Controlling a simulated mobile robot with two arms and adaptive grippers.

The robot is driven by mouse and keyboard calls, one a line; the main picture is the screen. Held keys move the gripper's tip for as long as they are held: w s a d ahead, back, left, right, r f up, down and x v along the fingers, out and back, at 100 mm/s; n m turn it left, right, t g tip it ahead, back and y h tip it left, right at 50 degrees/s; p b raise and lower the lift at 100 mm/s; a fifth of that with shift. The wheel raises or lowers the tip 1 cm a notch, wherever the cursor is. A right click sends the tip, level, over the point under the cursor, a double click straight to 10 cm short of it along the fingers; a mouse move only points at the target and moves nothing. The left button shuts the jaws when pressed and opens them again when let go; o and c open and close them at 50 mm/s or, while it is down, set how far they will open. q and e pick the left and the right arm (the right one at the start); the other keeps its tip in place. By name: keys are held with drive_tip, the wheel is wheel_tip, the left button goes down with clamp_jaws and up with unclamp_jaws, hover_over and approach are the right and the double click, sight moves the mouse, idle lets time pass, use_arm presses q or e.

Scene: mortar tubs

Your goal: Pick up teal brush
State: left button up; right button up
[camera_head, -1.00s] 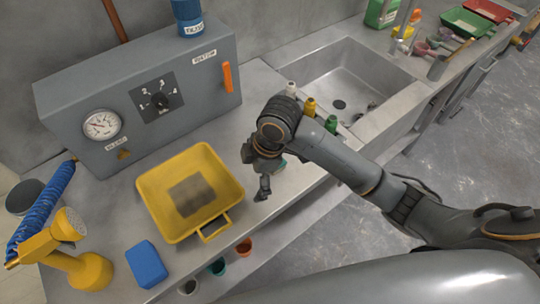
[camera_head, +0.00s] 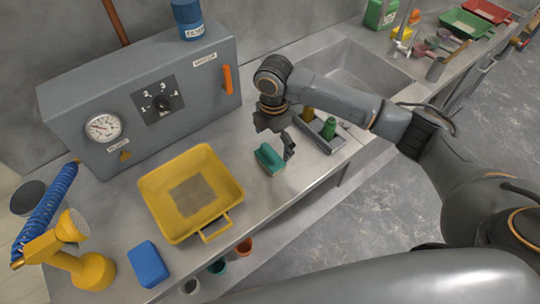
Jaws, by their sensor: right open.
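The teal brush (camera_head: 268,158) lies on the grey counter, just right of the yellow tub. My right gripper (camera_head: 275,142) is open above and beside the brush, with one finger showing to the right of it. Nothing is between its fingers that I can see. The gripper partly overlaps the area behind the brush, and I cannot tell whether it touches it. My left gripper is not in view.
A yellow tub (camera_head: 222,195) and a blue sponge-like block (camera_head: 148,264) sit on the counter to the left. A grey control box (camera_head: 200,89) stands behind. A tray (camera_head: 326,142) with small bottles is at the right, before the sink (camera_head: 352,72).

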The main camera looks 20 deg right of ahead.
sight(270, 150)
drive_tip(key=f, duration=0.1)
drive_tip(key=f+p, duration=0.1)
drive_tip(key=f, duration=0.1)
drive_tip(key=a+f, duration=0.1)
drive_tip(key=f, duration=0.1)
drive_tip(key=shift+f+p, duration=0.25)
drive_tip(key=shift+p, duration=0.15)
drive_tip(key=shift+d+f, duration=0.1)
drive_tip(key=shift+f, duration=0.15)
drive_tip(key=c, duration=1)
drive_tip(key=shift+r, duration=0.1)
drive_tip(key=shift+w+r, duration=0.1)
drive_tip(key=shift+r, duration=0.45)
drive_tip(key=s+a+r+b, duration=0.1)
drive_tip(key=s+a+r, duration=0.2)
drive_tip(key=r, duration=0.1)
drive_tip(key=s+a+r+b, duration=0.1)
drive_tip(key=s+a+r, duration=0.2)
drive_tip(key=a+r, duration=0.1)
drive_tip(key=s+a+r+b, duration=0.2)
drive_tip(key=s+a+r, duration=0.1)
drive_tip(key=a, duration=0.1)
drive_tip(key=shift+r, duration=0.4)
